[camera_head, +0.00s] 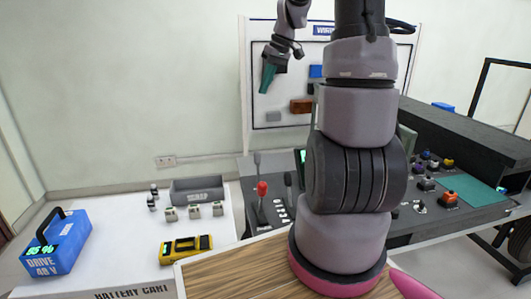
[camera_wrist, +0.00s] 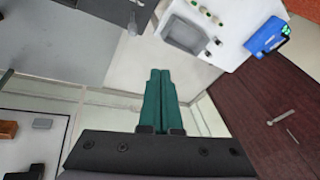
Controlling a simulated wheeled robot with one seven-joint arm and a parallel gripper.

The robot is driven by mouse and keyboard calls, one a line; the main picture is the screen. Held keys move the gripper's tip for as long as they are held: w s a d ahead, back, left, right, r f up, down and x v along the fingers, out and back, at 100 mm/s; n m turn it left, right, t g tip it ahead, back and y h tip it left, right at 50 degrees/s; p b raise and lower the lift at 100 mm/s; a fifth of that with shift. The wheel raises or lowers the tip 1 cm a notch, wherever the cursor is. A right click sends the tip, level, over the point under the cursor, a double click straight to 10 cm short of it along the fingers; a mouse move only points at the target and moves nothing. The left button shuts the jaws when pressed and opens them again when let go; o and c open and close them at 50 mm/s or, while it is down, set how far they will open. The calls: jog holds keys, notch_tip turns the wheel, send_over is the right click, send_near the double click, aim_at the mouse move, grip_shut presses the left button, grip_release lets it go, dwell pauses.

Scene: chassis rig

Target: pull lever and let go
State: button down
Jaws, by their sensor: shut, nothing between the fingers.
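A lever with a red knob (camera_head: 262,188) stands upright on the dark console at the centre of the head view. A grey-black lever (camera_head: 257,160) rises just behind it, and another dark lever (camera_head: 289,180) stands to its right. The pictures do not show which lever the task means. My gripper (camera_head: 267,78) is raised high in front of the wall board, well above and apart from the levers. Its teal fingers also show in the wrist view (camera_wrist: 159,73), closed together with nothing between them.
A white cart at left holds a blue battery (camera_head: 56,242), a yellow meter (camera_head: 186,248), a grey bin (camera_head: 199,190) and several small parts. The wiring board (camera_head: 340,100) stands behind my gripper. Buttons and knobs (camera_head: 449,199) cover the console's right side.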

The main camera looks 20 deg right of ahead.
jog(key=w+d+f+n+y, duration=0.2)
jog(key=w+d+f, duration=0.2)
jog(key=f, duration=0.6)
jog(key=w+d+f+n+y, duration=0.1)
jog(key=w+d+f, duration=0.2)
jog(key=d+f, duration=0.6)
jog(key=shift+w+f+n+g+y, duration=0.3)
jog(key=shift+w+f+n+y, duration=0.1)
jog(key=shift+f, duration=0.25)
send_near(258, 167)
jog(key=shift+w+a+f, duration=0.3)
jog(key=shift+w+f, duration=0.15)
jog(key=shift+w, duration=0.15)
jog(key=shift+w+a+f, duration=0.25)
jog(key=shift+w+f, duration=0.25)
jog(key=shift+w, duration=0.1)
jog(key=shift+w+a+f, duration=0.3)
jog(key=shift+w+f, duration=0.15)
jog(key=shift+w, duration=0.15)
